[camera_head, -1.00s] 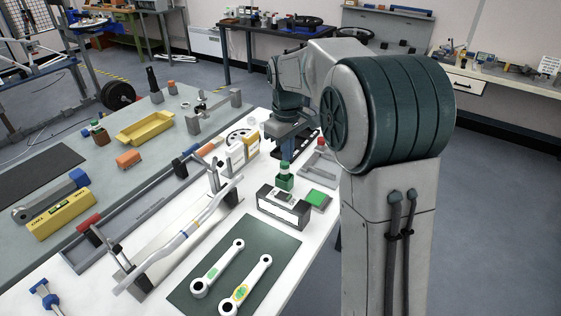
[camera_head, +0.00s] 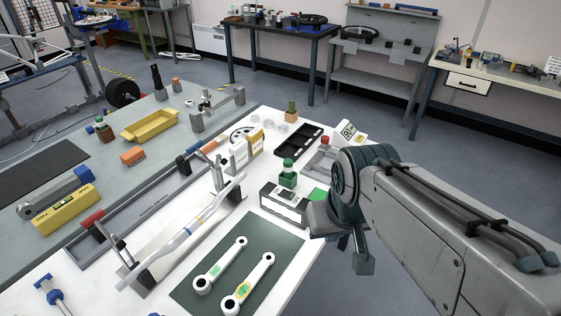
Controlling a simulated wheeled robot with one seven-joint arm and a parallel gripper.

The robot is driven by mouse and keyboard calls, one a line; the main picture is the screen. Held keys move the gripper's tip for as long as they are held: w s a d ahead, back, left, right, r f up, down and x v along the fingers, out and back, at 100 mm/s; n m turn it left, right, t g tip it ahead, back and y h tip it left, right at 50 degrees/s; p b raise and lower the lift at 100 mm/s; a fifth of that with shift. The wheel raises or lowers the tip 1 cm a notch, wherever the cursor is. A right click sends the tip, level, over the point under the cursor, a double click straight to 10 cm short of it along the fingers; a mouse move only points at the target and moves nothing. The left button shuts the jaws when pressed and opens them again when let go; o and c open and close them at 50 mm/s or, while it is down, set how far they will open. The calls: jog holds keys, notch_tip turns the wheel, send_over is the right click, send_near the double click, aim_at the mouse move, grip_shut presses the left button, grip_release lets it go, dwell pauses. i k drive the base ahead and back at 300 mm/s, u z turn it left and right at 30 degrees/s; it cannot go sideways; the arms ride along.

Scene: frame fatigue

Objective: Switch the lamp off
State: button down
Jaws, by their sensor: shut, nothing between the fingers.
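No thing in view is plainly recognisable as a lamp, and I cannot tell whether one is lit. On the white bench stands a white and black box (camera_head: 284,204) with a pale front. A green-capped bottle (camera_head: 288,174) stands just behind it, and a green pad (camera_head: 318,195) lies to its right, partly hidden by my wrist. A grey fixture with a red knob (camera_head: 324,143) is farther back. My gripper (camera_head: 363,264) is shut and empty, pointing down beside the bench's right edge, right of the box and apart from it. Its fingertips show only small.
Open floor (camera_head: 470,190) lies to the right.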

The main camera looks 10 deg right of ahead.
aim_at(284, 193)
jog(key=k, duration=0.5)
jog(key=z, duration=0.9)
jog(key=i, duration=0.75)
jog(key=u, duration=0.8)
